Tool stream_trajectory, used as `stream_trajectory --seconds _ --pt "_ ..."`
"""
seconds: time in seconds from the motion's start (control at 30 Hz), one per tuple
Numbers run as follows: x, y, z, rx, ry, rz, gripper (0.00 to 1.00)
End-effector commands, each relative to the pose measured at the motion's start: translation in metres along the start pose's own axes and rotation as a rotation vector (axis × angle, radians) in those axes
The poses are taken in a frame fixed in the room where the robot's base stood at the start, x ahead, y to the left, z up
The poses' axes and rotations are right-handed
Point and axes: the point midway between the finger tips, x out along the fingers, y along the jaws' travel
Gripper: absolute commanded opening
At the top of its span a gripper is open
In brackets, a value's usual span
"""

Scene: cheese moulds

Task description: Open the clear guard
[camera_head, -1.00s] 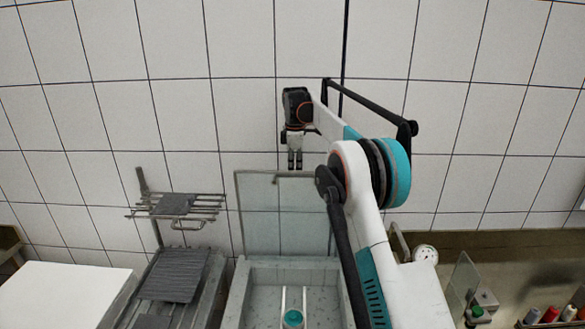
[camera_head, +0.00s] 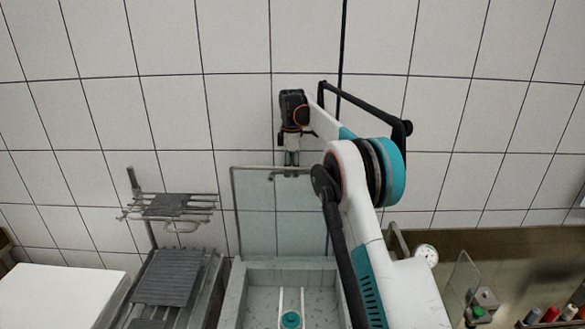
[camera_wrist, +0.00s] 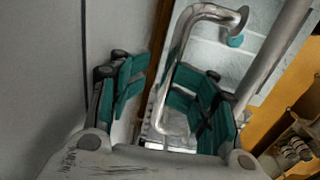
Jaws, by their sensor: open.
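The clear guard (camera_head: 255,215) is a see-through panel with a thin metal frame, standing upright at the back of a pale basin in the head view. My gripper (camera_head: 291,172) is at its top edge, pointing down, with the fingertips partly hidden there. In the wrist view my gripper (camera_wrist: 160,95) has its two teal-padded fingers apart. A bent metal tube handle (camera_wrist: 180,45) passes through the gap between them in the picture, close to the right finger. I cannot tell whether either finger touches it.
The basin (camera_head: 238,290) holds two pale rails and a teal round part (camera_head: 291,319). A rack with grey plates (camera_head: 170,278) stands left, beside a white block (camera_head: 60,297). A brown-walled area with a gauge (camera_head: 427,252) and bottles lies right. The tiled wall is close behind.

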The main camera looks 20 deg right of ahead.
Motion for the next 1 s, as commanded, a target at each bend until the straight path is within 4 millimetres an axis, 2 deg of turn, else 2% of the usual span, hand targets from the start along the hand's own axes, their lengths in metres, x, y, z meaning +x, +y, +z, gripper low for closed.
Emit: stream_trajectory --seconds 0.03,0.57,0.67,1.0 --pt "0.007 0.003 0.005 0.004 -0.006 0.006 0.31" --pt "0.001 0.004 0.005 0.004 -0.006 0.012 0.31" --pt "-0.007 0.004 0.005 0.004 -0.005 0.013 0.31" --pt "-0.059 -0.001 0.003 0.002 -0.004 0.01 0.31"
